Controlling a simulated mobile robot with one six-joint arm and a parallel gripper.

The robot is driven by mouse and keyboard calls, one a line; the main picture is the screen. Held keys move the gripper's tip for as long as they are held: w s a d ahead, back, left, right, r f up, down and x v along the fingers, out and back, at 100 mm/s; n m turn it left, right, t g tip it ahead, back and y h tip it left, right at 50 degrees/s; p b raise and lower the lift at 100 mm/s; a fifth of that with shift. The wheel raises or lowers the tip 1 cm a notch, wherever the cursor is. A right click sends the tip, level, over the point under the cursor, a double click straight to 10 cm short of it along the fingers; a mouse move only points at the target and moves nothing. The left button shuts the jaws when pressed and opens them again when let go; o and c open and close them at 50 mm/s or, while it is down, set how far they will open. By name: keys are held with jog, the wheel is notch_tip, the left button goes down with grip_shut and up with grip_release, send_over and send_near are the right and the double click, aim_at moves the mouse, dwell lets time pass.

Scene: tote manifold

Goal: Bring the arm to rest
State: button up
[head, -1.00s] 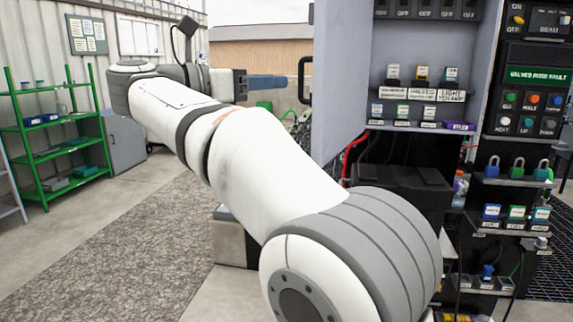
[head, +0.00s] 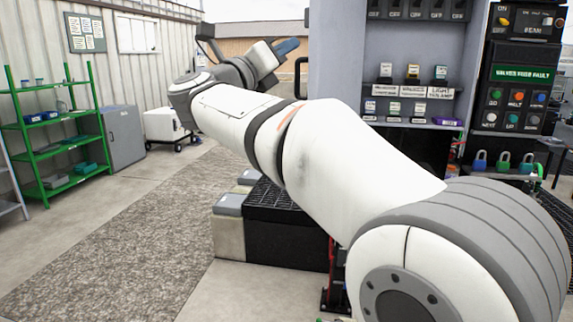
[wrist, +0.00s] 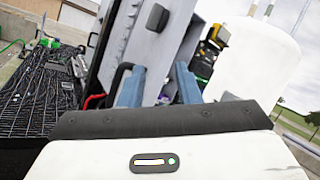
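My arm reaches away from the lower right toward the back in the head view. My gripper (head: 287,47) is at the far end, small, raised in front of the tan building. In the wrist view, my gripper (wrist: 158,82) shows two blue fingers standing apart with nothing held between them. Beyond the fingers is the grey cabinet (wrist: 160,42), seen tilted. From the head view I cannot tell the gap between the fingers.
The cabinet (head: 340,70) with labelled switches stands right of my gripper. A black grated box (head: 285,235) lies below my arm. A green shelf (head: 60,150) and grey cabinet (head: 123,137) stand left. The gravel strip (head: 130,235) between is clear.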

jog(key=s+d+f+n+g+y+p, duration=0.1)
jog(key=s+d+f+n+g+y, duration=0.1)
jog(key=f+n+y, duration=0.95)
jog(key=s+d+f+n+g+y+p, duration=0.15)
jog(key=f+n+y, duration=0.45)
jog(key=f+n, duration=0.95)
jog(key=s+d+f+n+g+h, duration=0.2)
jog(key=s+d+f+n+g, duration=0.3)
jog(key=s+f, duration=0.3)
jog(key=s+d+f+n+g+h, duration=0.2)
jog(key=s+d+f+n+g, duration=0.3)
jog(key=s+f, duration=0.4)
jog(key=s+d+g, duration=0.1)
jog(key=s+d, duration=0.1)
jog(key=s, duration=0.5)
jog(key=shift+s+d+n, duration=0.15)
jog(key=shift+d+n, duration=0.25)
